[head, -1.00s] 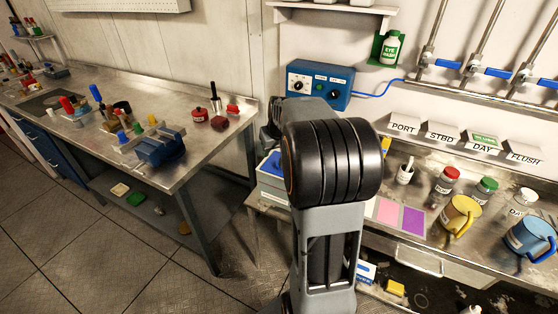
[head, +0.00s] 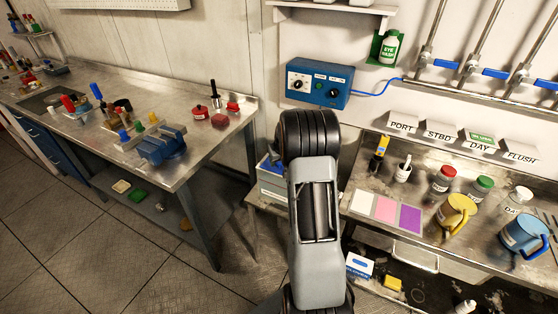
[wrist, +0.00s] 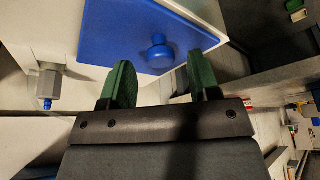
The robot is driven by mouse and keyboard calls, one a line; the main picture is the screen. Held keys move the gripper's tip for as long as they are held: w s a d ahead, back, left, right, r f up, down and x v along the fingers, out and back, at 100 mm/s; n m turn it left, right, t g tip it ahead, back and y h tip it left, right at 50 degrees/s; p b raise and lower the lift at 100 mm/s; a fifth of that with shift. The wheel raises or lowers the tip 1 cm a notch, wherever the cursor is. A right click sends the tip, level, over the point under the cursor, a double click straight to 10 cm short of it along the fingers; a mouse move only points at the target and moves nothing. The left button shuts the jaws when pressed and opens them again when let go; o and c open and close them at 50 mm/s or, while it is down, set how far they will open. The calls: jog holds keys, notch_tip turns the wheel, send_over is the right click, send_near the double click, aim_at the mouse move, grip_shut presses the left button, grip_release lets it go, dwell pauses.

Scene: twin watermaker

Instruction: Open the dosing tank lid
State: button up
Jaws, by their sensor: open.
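The dosing tank is a pale box (head: 271,190) left of my arm in the head view, partly hidden by it. Its flat blue lid (wrist: 112,30) fills the upper middle of the wrist view and lies shut on the tank. A round blue knob (wrist: 159,52) stands on the lid. My gripper (wrist: 160,75) is open, with its green-padded fingers on either side of the knob in the picture. I cannot tell how far the fingertips are from it, and nothing is gripped. In the head view the gripper is hidden behind my arm.
A grey fitting with a blue tip (wrist: 48,88) sits beside the tank. A blue control box (head: 319,83) is on the wall above. The right bench holds a yellow jug (head: 455,217), a blue jug (head: 523,236) and several bottles. A steel workbench (head: 205,150) stands left.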

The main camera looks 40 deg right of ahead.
jog(key=shift+w+f, duration=0.2)
jog(key=shift+f, duration=0.35)
grip_shut()
